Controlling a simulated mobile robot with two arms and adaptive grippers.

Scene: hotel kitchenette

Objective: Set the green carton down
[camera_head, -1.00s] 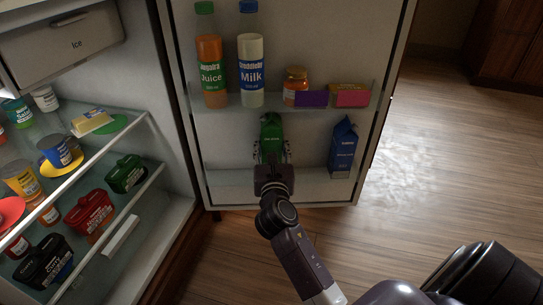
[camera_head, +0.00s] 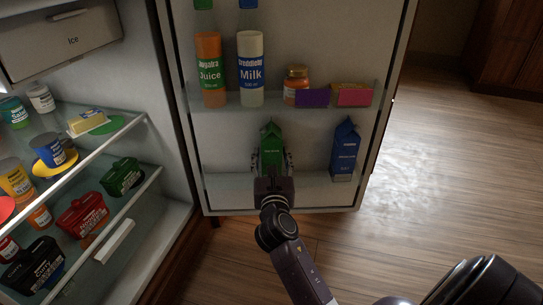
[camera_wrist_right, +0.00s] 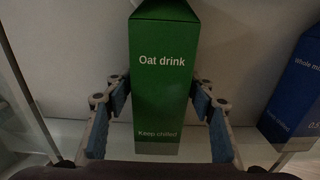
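The green carton (camera_head: 271,149), labelled "Oat drink" in the right wrist view (camera_wrist_right: 162,75), is upright at the lower door shelf (camera_head: 226,184) of the open fridge. My right gripper (camera_head: 271,163) reaches it from the front. My left gripper is not in view.
A blue milk carton (camera_head: 345,150) stands right of the green one, with clear shelf between them. Above is a door shelf with a juice bottle (camera_head: 209,70), milk bottle (camera_head: 251,70), jar (camera_head: 296,84) and small boxes (camera_head: 350,95). Fridge shelves at left are crowded.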

